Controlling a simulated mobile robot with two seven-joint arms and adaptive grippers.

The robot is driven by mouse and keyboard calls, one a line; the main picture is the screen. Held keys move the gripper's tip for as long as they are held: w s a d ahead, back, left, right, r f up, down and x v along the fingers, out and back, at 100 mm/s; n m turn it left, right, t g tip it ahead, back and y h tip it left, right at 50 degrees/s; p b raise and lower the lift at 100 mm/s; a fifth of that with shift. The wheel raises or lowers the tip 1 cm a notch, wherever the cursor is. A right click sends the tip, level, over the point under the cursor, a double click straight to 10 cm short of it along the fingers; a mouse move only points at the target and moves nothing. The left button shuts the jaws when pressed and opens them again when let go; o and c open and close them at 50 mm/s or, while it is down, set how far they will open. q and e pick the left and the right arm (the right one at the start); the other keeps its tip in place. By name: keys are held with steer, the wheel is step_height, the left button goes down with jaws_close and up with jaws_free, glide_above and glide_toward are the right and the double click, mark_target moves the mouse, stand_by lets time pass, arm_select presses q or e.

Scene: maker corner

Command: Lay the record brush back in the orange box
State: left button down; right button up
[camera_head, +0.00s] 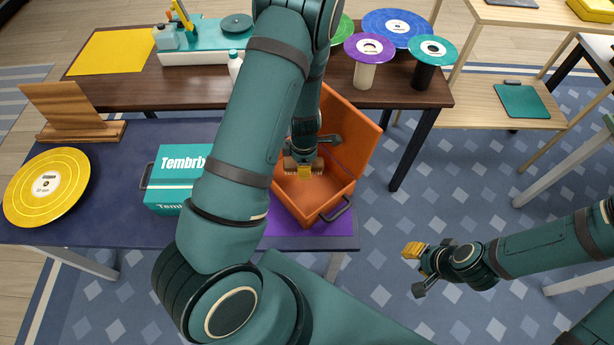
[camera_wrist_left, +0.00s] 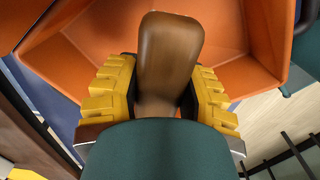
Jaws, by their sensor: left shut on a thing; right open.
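The orange box (camera_head: 362,138) stands open at the right end of the blue-topped table. My left gripper (camera_head: 304,172) reaches down inside it and is shut on the record brush (camera_head: 289,164), close above the box floor. In the left wrist view the brush (camera_wrist_left: 170,50) shows as a brown, rounded wooden piece between the yellow fingers, with orange walls around it. Whether the brush touches the floor of the box I cannot tell. My right gripper (camera_head: 417,270) is open and empty over the carpet at the lower right, away from the tables.
A teal box (camera_head: 172,180) and a yellow record (camera_head: 46,187) lie left of the orange box. A wooden stand (camera_head: 70,112) is behind them. Records on stands (camera_head: 397,27) stand on the brown table behind. My left arm hides the middle.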

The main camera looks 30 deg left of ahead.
mark_target(305, 183)
arm_select(q)
step_height(305, 183, down, 7)
steer(key=shift+f+b, duration=0.2)
steer(key=shift+b, duration=0.5)
steer(key=shift+r, duration=0.1)
steer(key=c, duration=0.9)
jaws_free()
steer(key=shift+f, duration=0.2)
steer(key=shift+c, duration=0.2)
steer(key=o, duration=0.4)
steer(key=shift+c, duration=0.2)
steer(key=shift+r, duration=0.15)
